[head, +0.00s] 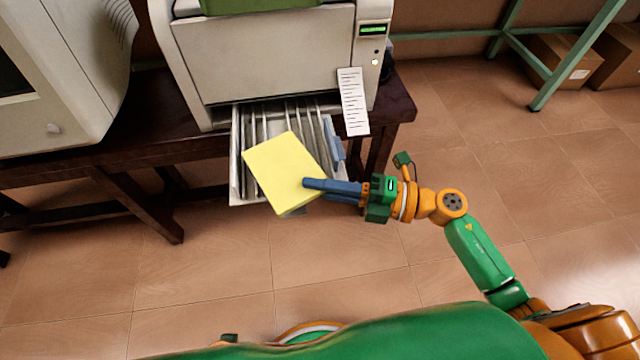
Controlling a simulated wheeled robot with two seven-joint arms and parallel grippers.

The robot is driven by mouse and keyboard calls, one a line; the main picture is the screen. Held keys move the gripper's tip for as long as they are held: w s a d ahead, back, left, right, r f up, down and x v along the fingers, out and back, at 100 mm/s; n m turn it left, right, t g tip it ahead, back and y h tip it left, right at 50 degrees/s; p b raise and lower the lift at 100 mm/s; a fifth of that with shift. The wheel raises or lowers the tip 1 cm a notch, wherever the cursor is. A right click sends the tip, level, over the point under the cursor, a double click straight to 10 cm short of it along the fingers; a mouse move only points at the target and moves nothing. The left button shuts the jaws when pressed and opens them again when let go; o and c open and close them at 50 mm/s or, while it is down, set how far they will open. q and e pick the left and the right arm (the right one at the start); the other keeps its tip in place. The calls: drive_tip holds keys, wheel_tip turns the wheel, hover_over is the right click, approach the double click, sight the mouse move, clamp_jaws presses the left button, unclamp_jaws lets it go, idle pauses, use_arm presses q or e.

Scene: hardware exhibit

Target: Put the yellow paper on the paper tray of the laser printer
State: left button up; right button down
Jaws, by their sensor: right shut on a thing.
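The yellow paper (284,170) is a flat, thick-looking sheet or stack, tilted over the front part of the open paper tray. My right gripper (312,188) is shut on its right edge. The paper tray (237,190) is a pale pulled-out drawer with several lengthwise ribs, below the beige laser printer (265,55). The paper hides the tray's middle and part of its front edge. I cannot tell whether the paper touches the tray. My left gripper is not in view.
The printer stands on a dark wooden table (397,105). A printed white slip (353,100) hangs at its front right, close to the tray. A beige monitor (60,80) stands at left. A green metal frame (560,75) and cardboard boxes (565,62) are at upper right. The tiled floor in front is clear.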

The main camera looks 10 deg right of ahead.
drive_tip(key=shift+f+b, duration=0.5)
drive_tip(key=shift+f, duration=0.1)
idle(0.3)
drive_tip(key=c, duration=0.8)
unclamp_jaws()
drive_tip(key=shift+r, duration=0.1)
drive_tip(key=shift+s, duration=0.1)
